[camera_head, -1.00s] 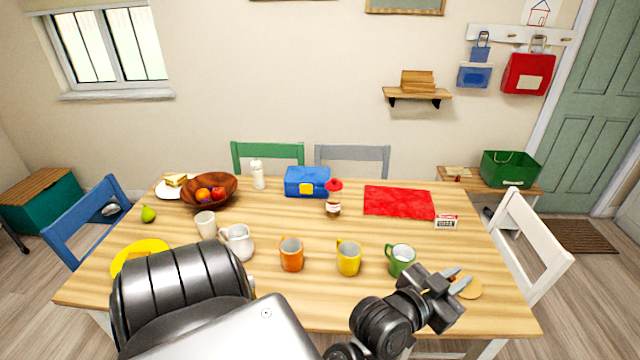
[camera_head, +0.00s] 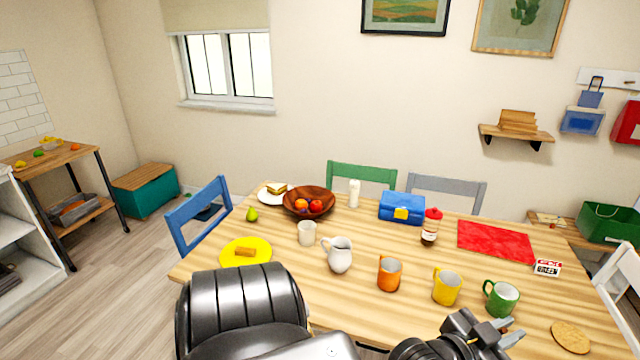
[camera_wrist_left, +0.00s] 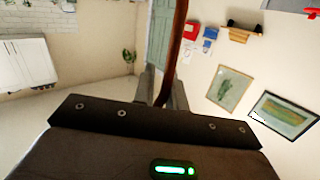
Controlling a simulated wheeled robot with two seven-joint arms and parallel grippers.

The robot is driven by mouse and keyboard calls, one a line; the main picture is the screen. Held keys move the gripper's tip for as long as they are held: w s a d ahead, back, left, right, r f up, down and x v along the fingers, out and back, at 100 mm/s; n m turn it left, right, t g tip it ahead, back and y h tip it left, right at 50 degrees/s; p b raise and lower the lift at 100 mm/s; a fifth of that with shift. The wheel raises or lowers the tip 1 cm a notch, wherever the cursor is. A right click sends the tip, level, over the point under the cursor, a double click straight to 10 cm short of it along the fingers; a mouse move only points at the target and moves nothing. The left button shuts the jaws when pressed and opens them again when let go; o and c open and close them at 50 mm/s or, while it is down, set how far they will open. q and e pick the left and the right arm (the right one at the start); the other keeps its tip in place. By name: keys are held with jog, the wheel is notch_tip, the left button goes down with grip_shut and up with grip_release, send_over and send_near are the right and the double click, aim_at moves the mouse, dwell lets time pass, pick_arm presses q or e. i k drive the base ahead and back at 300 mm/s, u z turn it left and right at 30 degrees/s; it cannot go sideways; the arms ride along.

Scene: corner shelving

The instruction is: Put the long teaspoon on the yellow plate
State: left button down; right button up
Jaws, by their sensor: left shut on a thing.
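My left gripper (camera_head: 513,331) is low at the right of the head view, just in front of the green mug. In the left wrist view its fingers (camera_wrist_left: 161,92) are shut on a long, thin, reddish-brown handle (camera_wrist_left: 174,50), apparently the long teaspoon. The far end of the handle runs out of that view. I cannot make out the spoon in the head view. My right gripper is not in view.
Between gripper and plate stand the green mug (camera_head: 501,300), yellow mug (camera_head: 446,288), orange mug (camera_head: 389,274), white jug (camera_head: 338,255) and pale cup (camera_head: 306,234).

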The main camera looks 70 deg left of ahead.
aim_at(260, 257)
jog(key=u, duration=0.9)
jog(key=i, duration=0.95)
jog(key=u, duration=1.2)
jog(key=i, duration=0.3)
jog(key=u, duration=0.15)
